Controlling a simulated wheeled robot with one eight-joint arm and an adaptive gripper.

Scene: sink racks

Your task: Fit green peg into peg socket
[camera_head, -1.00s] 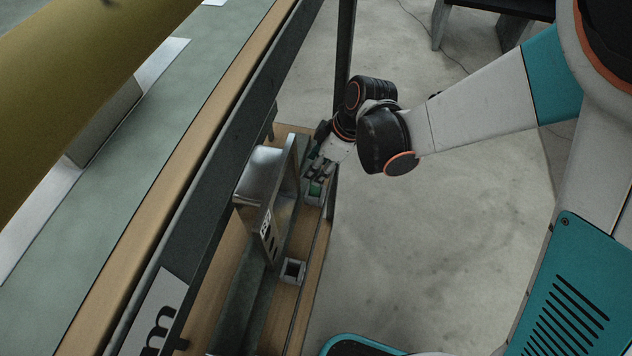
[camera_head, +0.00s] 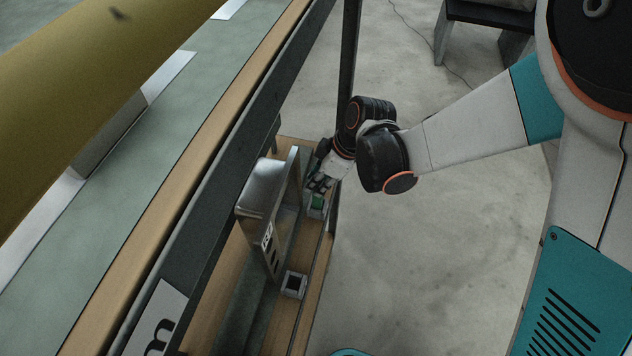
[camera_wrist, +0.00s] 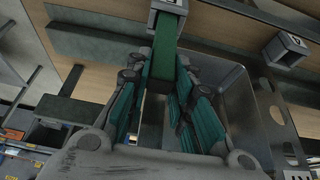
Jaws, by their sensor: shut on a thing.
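The green peg (camera_head: 317,202) stands at a grey square block (camera_head: 316,212) on the low wooden shelf. In the wrist view the peg (camera_wrist: 164,45) runs from between my fingers to a grey block (camera_wrist: 171,6), and its far end seems to sit in that block. My gripper (camera_head: 319,184) is shut on the peg's near part; its teal finger pads (camera_wrist: 160,95) lie on both sides. An empty square socket (camera_head: 293,284) with a dark opening sits further along the shelf. It also shows in the wrist view (camera_wrist: 285,48).
A metal box-like rack (camera_head: 266,200) with slots stands close left of my gripper and the blocks. A dark table rail (camera_head: 215,165) and post (camera_head: 347,60) are near my wrist.

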